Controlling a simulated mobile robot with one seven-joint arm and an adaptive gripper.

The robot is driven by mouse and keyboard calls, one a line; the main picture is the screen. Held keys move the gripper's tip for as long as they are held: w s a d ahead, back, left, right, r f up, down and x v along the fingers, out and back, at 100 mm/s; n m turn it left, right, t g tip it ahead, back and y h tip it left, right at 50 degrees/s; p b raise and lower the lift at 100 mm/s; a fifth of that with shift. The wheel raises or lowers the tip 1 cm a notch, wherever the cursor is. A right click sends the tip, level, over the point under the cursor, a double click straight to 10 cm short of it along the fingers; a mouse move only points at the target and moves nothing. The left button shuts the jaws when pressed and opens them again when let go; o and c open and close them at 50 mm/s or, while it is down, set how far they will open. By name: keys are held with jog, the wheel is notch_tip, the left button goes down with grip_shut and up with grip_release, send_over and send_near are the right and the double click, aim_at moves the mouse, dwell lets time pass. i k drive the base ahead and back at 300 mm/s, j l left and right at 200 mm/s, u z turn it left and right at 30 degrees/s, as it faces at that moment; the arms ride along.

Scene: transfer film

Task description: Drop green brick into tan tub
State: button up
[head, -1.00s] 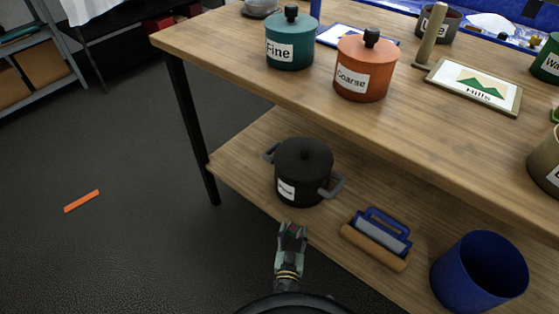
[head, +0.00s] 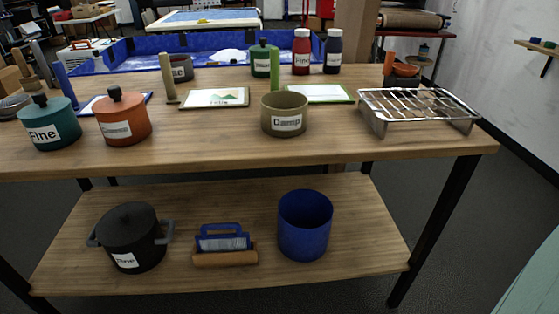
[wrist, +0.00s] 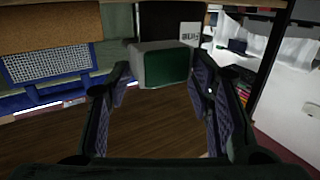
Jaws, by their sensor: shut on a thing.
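In the wrist view, my gripper (wrist: 163,80) is shut on a block with a dark green face and a pale grey side, the green brick (wrist: 167,68). The brick sits between the two fingertips. My gripper and the brick are out of the head view. An olive-tan open tub (head: 270,125) labelled "Damp" stands upright on the tabletop in the head view, near the middle of the front part. It is the only tan tub I can make out; its inside is mostly hidden.
The tabletop (head: 215,135) also holds a teal pot (head: 50,138), an orange pot (head: 123,132), a wire rack (head: 420,105) and framed screens.

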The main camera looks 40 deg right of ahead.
aim_at(291, 127)
jog(key=k+z, duration=0.15)
jog(key=z, duration=0.9)
jog(key=i+j+z, duration=0.2)
jog(key=j, duration=0.15)
jog(key=j+z, duration=0.25)
jog(key=j, duration=0.55)
